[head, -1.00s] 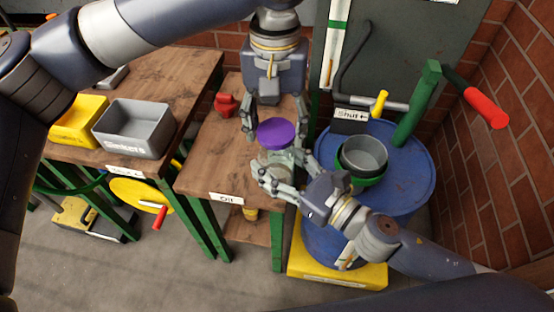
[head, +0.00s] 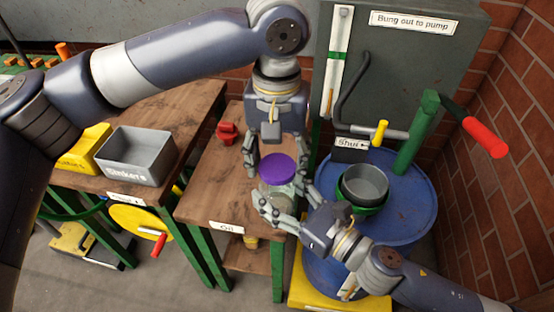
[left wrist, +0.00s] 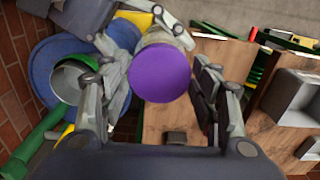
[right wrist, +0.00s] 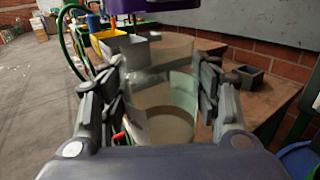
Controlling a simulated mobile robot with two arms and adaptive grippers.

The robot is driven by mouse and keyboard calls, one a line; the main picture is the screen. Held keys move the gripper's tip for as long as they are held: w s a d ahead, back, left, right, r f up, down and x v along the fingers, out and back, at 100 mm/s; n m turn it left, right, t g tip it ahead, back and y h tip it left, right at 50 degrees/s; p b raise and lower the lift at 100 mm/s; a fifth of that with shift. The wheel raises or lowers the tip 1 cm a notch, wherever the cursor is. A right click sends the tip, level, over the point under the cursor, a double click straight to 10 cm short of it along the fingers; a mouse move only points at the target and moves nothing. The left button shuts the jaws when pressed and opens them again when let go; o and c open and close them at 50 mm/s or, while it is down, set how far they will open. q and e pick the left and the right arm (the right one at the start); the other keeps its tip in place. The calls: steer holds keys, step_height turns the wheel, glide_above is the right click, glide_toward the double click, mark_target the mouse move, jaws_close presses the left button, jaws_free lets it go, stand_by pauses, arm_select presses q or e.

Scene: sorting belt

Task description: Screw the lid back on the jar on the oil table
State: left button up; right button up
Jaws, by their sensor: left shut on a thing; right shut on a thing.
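The clear glass jar (right wrist: 165,105) stands upright, and my right gripper (head: 282,205) is shut on it from the right. The purple lid (head: 277,168) is level above the jar's mouth; it also fills the middle of the left wrist view (left wrist: 160,72). My left gripper (head: 276,163) reaches down from above and is shut on the lid, one finger on each side.
A grey bin (head: 135,155) and yellow bin (head: 85,150) stand on the left table.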

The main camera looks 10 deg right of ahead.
mark_target(277, 196)
arm_select(q)
steer(key=shift+f, duration=0.9)
steer(key=shift+f, duration=0.5)
